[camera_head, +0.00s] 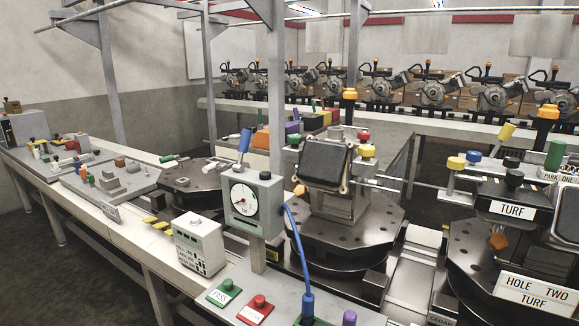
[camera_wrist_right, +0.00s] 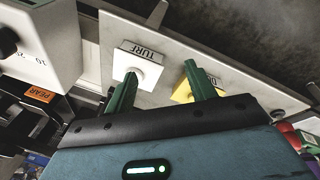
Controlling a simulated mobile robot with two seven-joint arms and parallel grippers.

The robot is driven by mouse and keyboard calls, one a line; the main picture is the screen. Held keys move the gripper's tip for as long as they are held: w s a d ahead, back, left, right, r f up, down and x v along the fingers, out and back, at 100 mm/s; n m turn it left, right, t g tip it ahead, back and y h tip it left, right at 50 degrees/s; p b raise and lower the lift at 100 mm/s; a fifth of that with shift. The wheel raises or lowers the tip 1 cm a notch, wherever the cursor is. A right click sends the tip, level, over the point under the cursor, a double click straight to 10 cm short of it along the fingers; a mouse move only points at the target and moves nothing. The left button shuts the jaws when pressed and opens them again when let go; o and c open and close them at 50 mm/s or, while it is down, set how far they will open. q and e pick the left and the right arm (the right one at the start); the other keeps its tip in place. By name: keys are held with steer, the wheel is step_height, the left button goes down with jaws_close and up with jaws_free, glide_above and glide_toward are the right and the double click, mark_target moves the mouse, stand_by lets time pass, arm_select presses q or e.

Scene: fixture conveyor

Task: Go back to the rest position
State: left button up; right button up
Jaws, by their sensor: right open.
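My right gripper (camera_wrist_right: 160,68) shows in the right wrist view, its two green fingers apart with nothing between them. Beyond the left finger is a white square knob (camera_wrist_right: 136,68) by a label reading TURF. A yellow piece (camera_wrist_right: 183,93) lies behind the right finger, partly hidden, by another label that is mostly covered. I cannot tell whether the fingers touch either piece. Neither gripper shows in the head view, and my left gripper is in no view.
In the head view a grey gauge box (camera_head: 253,204) stands on a post, with a blue cable (camera_head: 300,252) beside it. A dark round fixture (camera_head: 340,232) sits behind. Green (camera_head: 226,286) and red (camera_head: 259,302) buttons are in front.

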steer(key=s+a+f+n+g+y, duration=0.1)
steer(key=s+a+f+g, duration=0.1)
steer(key=s+a+f, duration=0.85)
steer(key=s+a+r+y, duration=0.1)
steer(key=s+a, duration=0.4)
steer(key=a, duration=0.3)
steer(key=s+a+r, duration=0.1)
steer(key=s+a, duration=0.3)
steer(key=a, duration=0.4)
arm_select(q)
steer(key=shift+t, duration=0.5)
steer(key=w+r+p, duration=0.2)
steer(key=r, duration=0.1)
steer(key=w+r+p, duration=0.1)
steer(key=shift+a+r+p, duration=0.3)
steer(key=shift+a, duration=0.05)
arm_select(e)
steer(key=w+a+f+t+y, duration=0.2)
steer(key=w+f+t, duration=0.3)
steer(key=w+t, duration=0.4)
steer(key=shift+a, duration=0.6)
steer(key=shift+w, duration=0.1)
arm_select(q)
steer(key=shift+d, duration=0.2)
